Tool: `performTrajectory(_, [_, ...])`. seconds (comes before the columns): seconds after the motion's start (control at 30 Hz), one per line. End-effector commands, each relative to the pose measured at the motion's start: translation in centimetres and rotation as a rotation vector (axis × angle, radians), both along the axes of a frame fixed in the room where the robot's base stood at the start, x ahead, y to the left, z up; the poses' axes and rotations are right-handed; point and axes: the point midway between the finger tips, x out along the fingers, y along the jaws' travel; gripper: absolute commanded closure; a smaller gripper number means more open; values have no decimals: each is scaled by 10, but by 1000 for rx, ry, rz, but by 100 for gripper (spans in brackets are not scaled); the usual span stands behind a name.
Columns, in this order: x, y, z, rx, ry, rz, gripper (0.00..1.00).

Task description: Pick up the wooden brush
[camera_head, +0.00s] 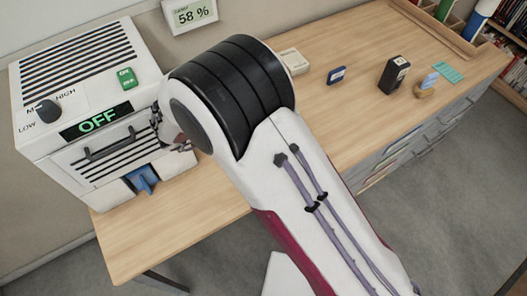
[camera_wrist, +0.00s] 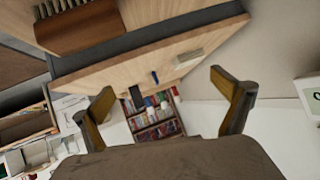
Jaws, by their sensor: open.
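The wooden brush (camera_wrist: 80,28) is at the top left of the wrist view, a brown block with pale bristles along its upper side. It rests on a light wood surface, near a dark grey edge. In the head view I cannot see the brush. My gripper (camera_wrist: 162,82) is open in the wrist view, its two fingers wide apart with nothing held between them. The brush is outside the fingers, up and to the left. In the head view only a small part of my gripper (camera_head: 182,142) shows beside my arm, close to the white machine.
The white machine (camera_head: 178,177) with an OFF display stands at the desk's left end. A wooden tray (camera_head: 440,30) is at the back right.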

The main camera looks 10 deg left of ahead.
Motion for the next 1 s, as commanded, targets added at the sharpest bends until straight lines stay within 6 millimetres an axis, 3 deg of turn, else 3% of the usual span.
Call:
performTrajectory(0.2, [-37,-1,-36,-110,17,-75,0])
performTrajectory(0.6, [-94,3,-86,-247,1,-175,0])
performTrajectory(1.0, [-107,3,-96,-273,-10,-197,0])
